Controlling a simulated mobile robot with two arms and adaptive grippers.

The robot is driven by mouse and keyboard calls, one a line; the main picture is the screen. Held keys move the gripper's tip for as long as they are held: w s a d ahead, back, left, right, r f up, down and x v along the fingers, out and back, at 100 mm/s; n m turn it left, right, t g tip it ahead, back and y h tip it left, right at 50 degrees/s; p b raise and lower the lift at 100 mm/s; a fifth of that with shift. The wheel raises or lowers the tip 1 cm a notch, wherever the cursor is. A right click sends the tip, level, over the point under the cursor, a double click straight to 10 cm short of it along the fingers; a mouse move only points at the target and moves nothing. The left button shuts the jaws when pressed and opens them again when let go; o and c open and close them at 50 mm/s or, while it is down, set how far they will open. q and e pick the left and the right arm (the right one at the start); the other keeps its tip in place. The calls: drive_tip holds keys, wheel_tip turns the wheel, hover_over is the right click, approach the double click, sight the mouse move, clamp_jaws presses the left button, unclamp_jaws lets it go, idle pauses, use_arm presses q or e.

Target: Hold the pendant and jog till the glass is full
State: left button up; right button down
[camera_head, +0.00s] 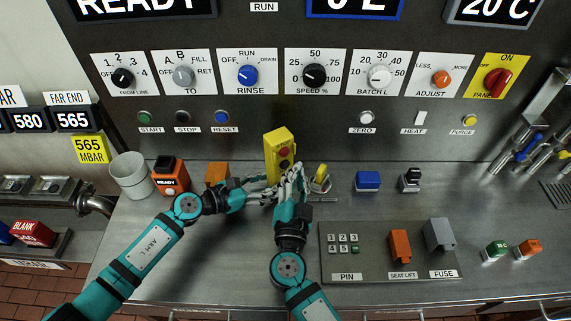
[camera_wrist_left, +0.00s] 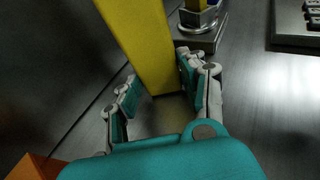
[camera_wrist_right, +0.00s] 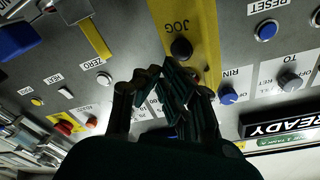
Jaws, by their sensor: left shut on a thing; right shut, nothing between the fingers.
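The yellow pendant (camera_head: 272,147) stands upright above the steel bench, with a red button and a dark button on its face. My left gripper (camera_head: 268,190) is shut on its lower part; the left wrist view shows the fingers on both sides of the yellow body (camera_wrist_left: 145,45). My right gripper (camera_head: 291,175) is shut and empty, close in front of the pendant. In the right wrist view its fingertips (camera_wrist_right: 165,72) are beside the dark button under the word JOG (camera_wrist_right: 181,48); I cannot tell whether they touch it. I cannot make out a glass.
The panel behind carries dials, including the RINSE knob (camera_head: 247,75) and BATCH knob (camera_head: 380,75). A grey cylindrical container (camera_head: 131,175) and an orange READY device (camera_head: 170,178) stand left. A plate with keypad (camera_head: 342,243) and flip covers lies right.

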drive_tip(key=shift+w+a, duration=0.1)
drive_tip(key=shift+w, duration=0.05)
drive_tip(key=shift+w+a, duration=0.1)
drive_tip(key=shift+w, duration=0.1)
drive_tip(key=shift+w+a, duration=0.3)
drive_tip(key=shift+w, duration=0.1)
idle(2.5)
drive_tip(key=shift+s+d, duration=0.1)
idle(0.5)
drive_tip(key=shift+s+d, duration=0.45)
drive_tip(key=shift+s, duration=0.25)
drive_tip(key=s+d, duration=0.1)
drive_tip(key=s, duration=0.1)
drive_tip(key=s+d, duration=0.1)
drive_tip(key=s, duration=0.1)
drive_tip(key=shift+s+d, duration=0.1)
drive_tip(key=shift+d, duration=0.25)
idle(2.3)
